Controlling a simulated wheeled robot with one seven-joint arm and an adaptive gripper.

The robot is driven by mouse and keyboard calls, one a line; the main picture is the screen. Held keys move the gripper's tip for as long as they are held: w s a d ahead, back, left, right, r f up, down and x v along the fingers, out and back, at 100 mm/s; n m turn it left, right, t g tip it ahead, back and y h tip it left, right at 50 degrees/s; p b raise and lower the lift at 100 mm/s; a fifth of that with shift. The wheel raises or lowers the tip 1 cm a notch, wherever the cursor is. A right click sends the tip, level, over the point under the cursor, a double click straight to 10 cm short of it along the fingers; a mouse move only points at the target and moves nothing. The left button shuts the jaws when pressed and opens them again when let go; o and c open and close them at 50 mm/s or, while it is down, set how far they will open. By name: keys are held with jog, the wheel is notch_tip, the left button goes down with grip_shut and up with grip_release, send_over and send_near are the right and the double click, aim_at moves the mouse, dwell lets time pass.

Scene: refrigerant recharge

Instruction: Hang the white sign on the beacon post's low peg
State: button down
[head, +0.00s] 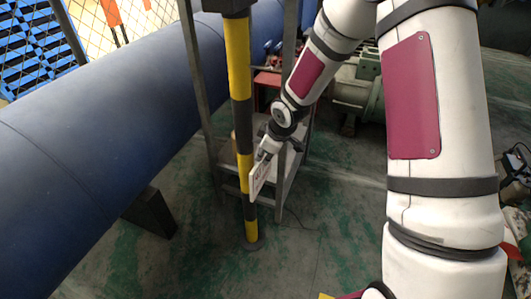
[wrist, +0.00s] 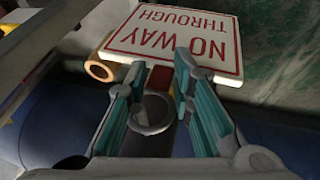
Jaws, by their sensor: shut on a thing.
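The white sign (head: 260,180) is in my gripper (head: 267,152), tilted, close to the right side of the yellow-and-black beacon post (head: 239,120) in the head view. I cannot tell whether sign and post touch. In the wrist view the sign (wrist: 180,38) reads "NO WAY THROUGH" in red, upside down, beyond the fingertips. My gripper (wrist: 156,76) is shut on the sign's near edge, where a dark red piece shows between the fingers. I cannot make out the low peg in either view.
A grey metal frame (head: 198,90) stands around and behind the post. A large blue pipe (head: 90,140) runs along the left. A tan ring-shaped thing (wrist: 99,70) lies left of the sign in the wrist view. Green-grey floor (head: 325,230) is clear at the front.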

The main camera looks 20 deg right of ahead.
jog(key=shift+a+r, duration=0.15)
jog(key=shift+r, duration=0.05)
jog(key=c, duration=1.3)
grip_release()
jog(key=shift+w, duration=0.1)
jog(key=shift+w+r, duration=0.1)
jog(key=shift+r, duration=0.05)
jog(key=shift+d, duration=0.2)
